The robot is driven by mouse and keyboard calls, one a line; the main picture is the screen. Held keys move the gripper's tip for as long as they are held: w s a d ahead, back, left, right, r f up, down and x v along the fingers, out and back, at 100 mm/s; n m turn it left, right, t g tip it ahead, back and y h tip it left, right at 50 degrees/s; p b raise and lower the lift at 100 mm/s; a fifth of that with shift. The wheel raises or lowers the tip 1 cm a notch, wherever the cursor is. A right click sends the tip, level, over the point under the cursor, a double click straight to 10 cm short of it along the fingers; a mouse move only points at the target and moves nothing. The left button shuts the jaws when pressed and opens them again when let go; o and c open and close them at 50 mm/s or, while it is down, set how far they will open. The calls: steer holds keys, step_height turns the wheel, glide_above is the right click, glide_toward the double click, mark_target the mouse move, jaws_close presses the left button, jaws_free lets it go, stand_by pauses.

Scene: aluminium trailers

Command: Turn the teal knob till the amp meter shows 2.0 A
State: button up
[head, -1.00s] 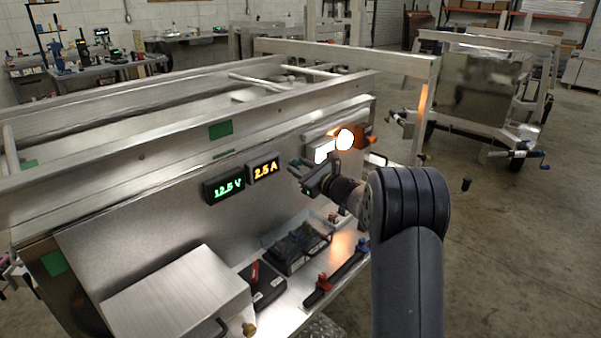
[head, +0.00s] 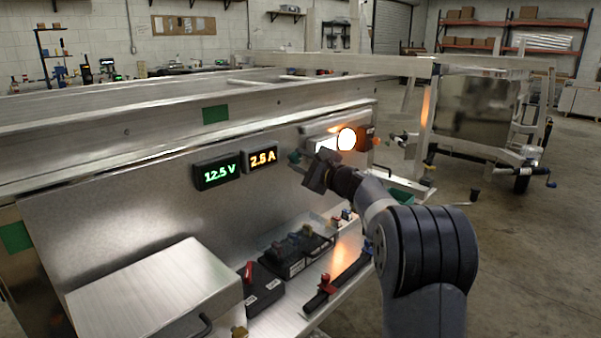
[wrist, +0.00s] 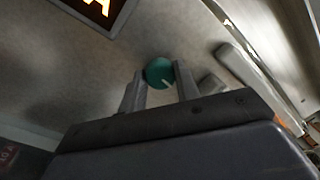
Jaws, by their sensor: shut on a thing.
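The teal knob (wrist: 159,73) sits on the metal panel between the two fingers of my gripper (wrist: 160,84) in the wrist view. The amp meter (head: 262,158) reads 2.5 A in orange digits, left of the knob. Part of the amp meter (wrist: 98,12) also shows at the top of the wrist view.
A voltmeter (head: 216,171) reads 12.5 V in green. Below are dark batteries (head: 283,259), a metal box (head: 150,290) and a bar with a red terminal (head: 326,283).

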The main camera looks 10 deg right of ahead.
steer(key=shift+n+b, duration=0.3)
steer(key=o, duration=1)
steer(key=shift+c, duration=0.2)
steer(key=v, duration=1)
steer(key=shift+s+d, duration=0.15)
steer(key=shift+s, duration=0.2)
steer(key=x, duration=1.1)
steer(key=shift+d, duration=0.1)
